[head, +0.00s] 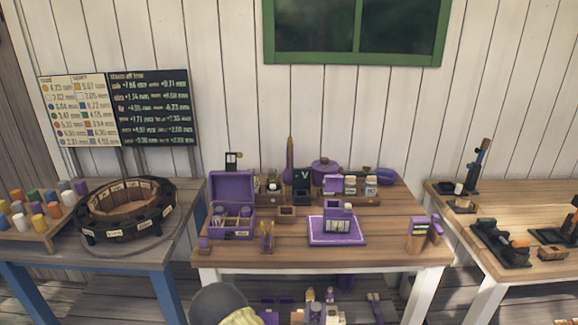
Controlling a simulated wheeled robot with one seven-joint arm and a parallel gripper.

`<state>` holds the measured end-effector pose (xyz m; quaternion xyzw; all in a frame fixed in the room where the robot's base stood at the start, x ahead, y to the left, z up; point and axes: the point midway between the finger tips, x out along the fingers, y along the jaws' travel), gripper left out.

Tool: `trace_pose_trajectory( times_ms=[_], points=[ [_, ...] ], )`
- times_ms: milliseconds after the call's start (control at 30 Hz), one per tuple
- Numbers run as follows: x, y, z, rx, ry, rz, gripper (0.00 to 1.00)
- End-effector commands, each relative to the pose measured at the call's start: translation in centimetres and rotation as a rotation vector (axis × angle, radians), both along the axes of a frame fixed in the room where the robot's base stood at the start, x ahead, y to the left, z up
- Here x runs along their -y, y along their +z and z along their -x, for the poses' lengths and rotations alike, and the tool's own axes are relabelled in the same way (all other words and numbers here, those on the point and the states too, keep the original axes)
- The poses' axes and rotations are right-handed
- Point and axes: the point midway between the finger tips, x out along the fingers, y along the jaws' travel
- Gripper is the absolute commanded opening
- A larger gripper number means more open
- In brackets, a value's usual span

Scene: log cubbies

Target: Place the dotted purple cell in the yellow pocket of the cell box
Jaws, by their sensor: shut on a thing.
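A purple box (233,187) with its lid standing open is at the left of the middle table. It looks like the cell box. Its front part has small compartments, with small purple and pale pieces in them; a yellow pocket cannot be made out at this size. I cannot pick out the dotted purple cell; several small purple things are on the table, and any dots are too small to see. My gripper's fingers do not show. A dark grey rounded part with pale yellow, likely my arm, rises at the bottom edge, in front of the table.
The middle table (380,246) also holds a purple-edged mat (352,240) with a device, a purple pot (324,168) and jars. A dark ring (127,208) and a rack of coloured cylinders (36,212) are on the left table. The right table (470,208) holds black stands.

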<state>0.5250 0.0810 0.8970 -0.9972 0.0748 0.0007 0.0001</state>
Motion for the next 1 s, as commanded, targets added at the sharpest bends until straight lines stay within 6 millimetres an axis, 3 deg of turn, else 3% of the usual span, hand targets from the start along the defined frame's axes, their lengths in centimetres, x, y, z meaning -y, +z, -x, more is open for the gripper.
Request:
trace_pose_trajectory(
  times_ms=[600,1000],
  points=[
    [7.2,-8.7,2.7,-0.002,0.14,0.004,0.01],
    [8.1,-9.7,3.3,0.003,0.151,0.0,0.01]
  ],
)
